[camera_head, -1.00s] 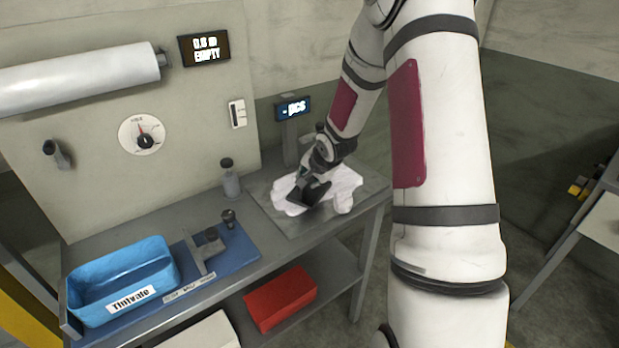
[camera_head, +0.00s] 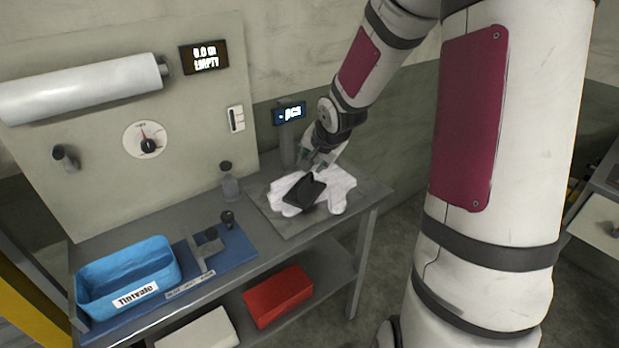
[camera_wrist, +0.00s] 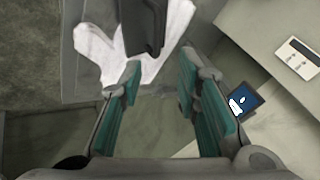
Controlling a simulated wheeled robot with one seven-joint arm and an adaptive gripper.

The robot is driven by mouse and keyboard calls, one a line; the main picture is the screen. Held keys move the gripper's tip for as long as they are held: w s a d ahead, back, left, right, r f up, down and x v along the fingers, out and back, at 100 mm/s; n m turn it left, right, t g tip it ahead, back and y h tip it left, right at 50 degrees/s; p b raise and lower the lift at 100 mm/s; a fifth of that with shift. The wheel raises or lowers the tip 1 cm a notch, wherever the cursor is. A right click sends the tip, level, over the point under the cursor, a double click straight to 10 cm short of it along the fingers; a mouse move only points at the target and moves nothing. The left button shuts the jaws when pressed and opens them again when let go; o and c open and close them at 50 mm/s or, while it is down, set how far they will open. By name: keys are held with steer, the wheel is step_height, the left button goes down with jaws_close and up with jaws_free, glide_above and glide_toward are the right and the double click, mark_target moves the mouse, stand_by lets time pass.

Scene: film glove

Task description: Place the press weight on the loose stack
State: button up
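The press weight, a dark block (camera_head: 304,191), lies tilted on the white stack of film gloves (camera_head: 341,190), which rests on a grey plate (camera_head: 292,226) at the bench's right end. The wrist view shows the dark weight (camera_wrist: 143,22) over the white gloves (camera_wrist: 96,48). My gripper (camera_head: 322,160) is just behind and above the weight. In the wrist view my gripper (camera_wrist: 160,76) has its two green-padded fingers wide apart with nothing between them; the weight lies beyond the fingertips.
A small display (camera_head: 290,113) stands on a post behind the plate, close to my gripper. A blue bin (camera_head: 128,270) and a blue mat (camera_head: 236,250) with a fixture are farther left. A red bin (camera_head: 279,296) sits on the lower shelf.

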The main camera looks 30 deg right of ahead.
steer(key=s+a+r+n+h, duration=0.1)
steer(key=s+a+r+n, duration=0.5)
steer(key=s+a+r, duration=0.5)
steer(key=s+a+r+n+y, duration=0.1)
steer(key=s+a+r+n, duration=0.1)
steer(key=s, duration=0.3)
steer(key=s+a+r+n, duration=0.2)
steer(key=s+a, duration=0.1)
steer(key=s, duration=0.2)
steer(key=s+a+r+n+g+y, duration=0.1)
steer(key=s+a+r+n, duration=0.1)
steer(key=s+a+n, duration=0.1)
steer(key=shift+s+a+y, duration=0.15)
steer(key=shift+s+y, duration=0.15)
steer(key=shift+s, duration=0.6)
